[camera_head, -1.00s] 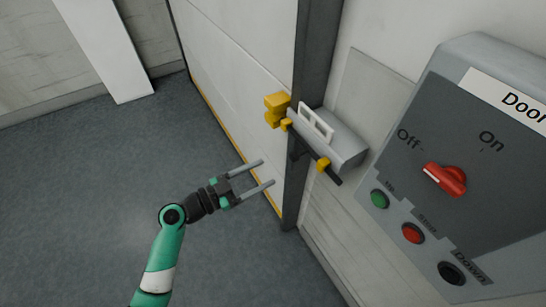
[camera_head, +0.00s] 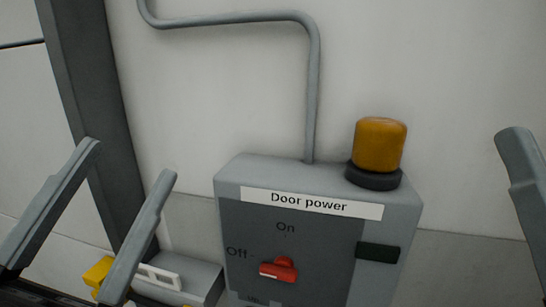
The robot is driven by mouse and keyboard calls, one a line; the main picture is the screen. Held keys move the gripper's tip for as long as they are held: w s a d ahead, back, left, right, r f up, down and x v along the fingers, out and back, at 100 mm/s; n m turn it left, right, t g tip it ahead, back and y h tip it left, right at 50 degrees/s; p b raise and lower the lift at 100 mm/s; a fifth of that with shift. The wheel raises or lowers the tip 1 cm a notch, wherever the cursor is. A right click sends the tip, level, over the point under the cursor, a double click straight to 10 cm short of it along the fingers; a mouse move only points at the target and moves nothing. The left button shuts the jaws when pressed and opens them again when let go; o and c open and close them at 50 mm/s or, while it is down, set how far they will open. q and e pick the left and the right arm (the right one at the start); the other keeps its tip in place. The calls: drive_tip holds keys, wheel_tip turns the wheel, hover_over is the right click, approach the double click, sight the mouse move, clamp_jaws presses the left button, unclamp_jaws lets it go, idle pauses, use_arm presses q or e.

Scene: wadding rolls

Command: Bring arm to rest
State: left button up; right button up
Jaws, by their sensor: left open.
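My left gripper (camera_head: 129,160) is raised close to the camera at the lower left, its two grey fingers apart with nothing between them. It appears in front of the dark door post and the wall. At the right edge a single grey finger of my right gripper (camera_head: 520,165) shows; its other finger is out of view, so its opening is unclear. The grey door power box (camera_head: 232,190) is on the wall between the grippers. Its red knob (camera_head: 280,269) has its white mark toward Off.
An amber lamp (camera_head: 380,145) sits on the box top, and a grey conduit (camera_head: 312,90) runs up the wall from it. A grey latch unit with yellow parts (camera_head: 200,279) is at the lower left, partly behind a finger. The dark post (camera_head: 95,90) stands at the left.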

use_arm(q)
drive_tip(key=s+a+r+n+t+y, duration=0.3)
drive_tip(key=a+n+y, duration=0.3)
drive_tip(key=n+y, duration=0.3)
wheel_tip(320, 180, up, 36)
drive_tip(key=n+h+p, duration=0.1)
drive_tip(key=p, duration=3.5)
drive_tip(key=shift+d, duration=0.25)
